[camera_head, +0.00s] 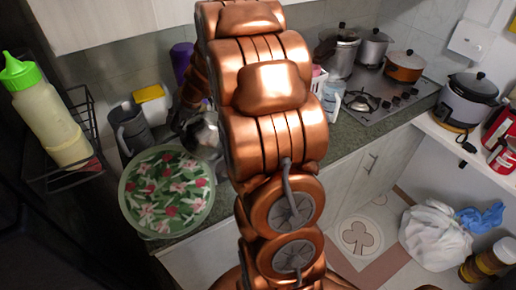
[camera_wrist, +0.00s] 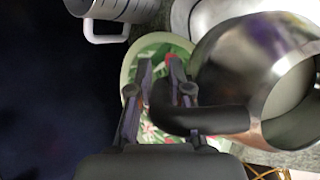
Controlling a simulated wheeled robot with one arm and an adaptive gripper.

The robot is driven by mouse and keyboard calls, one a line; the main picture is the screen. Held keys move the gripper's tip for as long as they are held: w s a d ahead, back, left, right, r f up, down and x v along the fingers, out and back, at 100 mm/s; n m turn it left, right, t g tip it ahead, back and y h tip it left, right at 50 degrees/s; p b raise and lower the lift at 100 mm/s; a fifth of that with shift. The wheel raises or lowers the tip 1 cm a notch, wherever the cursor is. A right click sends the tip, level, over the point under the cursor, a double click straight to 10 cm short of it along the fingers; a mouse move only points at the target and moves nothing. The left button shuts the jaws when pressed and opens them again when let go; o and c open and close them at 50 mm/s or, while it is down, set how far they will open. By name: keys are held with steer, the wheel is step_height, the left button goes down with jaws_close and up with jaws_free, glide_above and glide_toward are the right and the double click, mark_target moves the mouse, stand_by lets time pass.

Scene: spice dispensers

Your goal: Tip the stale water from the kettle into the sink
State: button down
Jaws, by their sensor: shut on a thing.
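The kettle is a shiny metal vessel with a black handle. In the wrist view its body (camera_wrist: 240,60) fills the right side, with a round pale opening at the right edge. My gripper (camera_wrist: 160,68) is shut on the black handle. In the head view the kettle (camera_head: 204,136) is partly hidden behind my arm, close to the floral tray. A pale metal rim, likely the sink (camera_wrist: 183,18), shows behind the kettle in the wrist view. In the head view the sink is hidden by my arm. I cannot tell whether water is in the kettle.
A round green floral tray (camera_head: 130,211) sits at the counter's front edge. A grey pitcher (camera_head: 130,132) stands behind it. A wire rack with a green-capped bottle (camera_head: 48,115) is at left. The hob (camera_head: 383,103) with pots is at right.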

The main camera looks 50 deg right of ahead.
mark_target(203, 114)
steer(key=shift+s+d+r+t+y, duration=0.2)
steer(key=shift+s+d+r, duration=0.1)
steer(key=shift+d, duration=0.15)
steer(key=shift+s+d+r+t+y, duration=0.15)
steer(key=shift+d+r+y, duration=0.1)
steer(key=shift+d, duration=0.15)
steer(key=shift+s+d, duration=0.1)
steer(key=shift+d, duration=0.1)
steer(key=shift+s+d+f+m+t+y, duration=0.1)
steer(key=shift+s+d+m+t+y, duration=0.05)
steer(key=shift+s+d+t+y, duration=0.3)
steer(key=shift+s+d+m+t+y, duration=0.1)
steer(key=shift+s+d+m+y, duration=0.15)
steer(key=shift+d, duration=0.3)
steer(key=shift+s+d+f+m+t+y, duration=0.1)
steer(key=shift+s+d+t+y, duration=0.2)
steer(key=shift+d, duration=0.2)
steer(key=shift+s+d+y, duration=0.1)
steer(key=shift+d+y, duration=0.1)
steer(key=shift+y, duration=0.05)
steer(key=shift+s+d+r+t+y, duration=0.15)
steer(key=shift+s+d+t+y, duration=0.15)
steer(key=shift+d, duration=0.25)
steer(key=shift+s+d, duration=0.1)
steer(key=shift+d, duration=0.1)
steer(key=shift+s+d+b, duration=0.1)
steer(key=shift+b, duration=0.5)
steer(key=shift+s+d+r+m+t+y+b, duration=0.1)
steer(key=shift+s+d+m+t+y+b, duration=0.1)
steer(key=shift+m+t+y+b, duration=0.15)
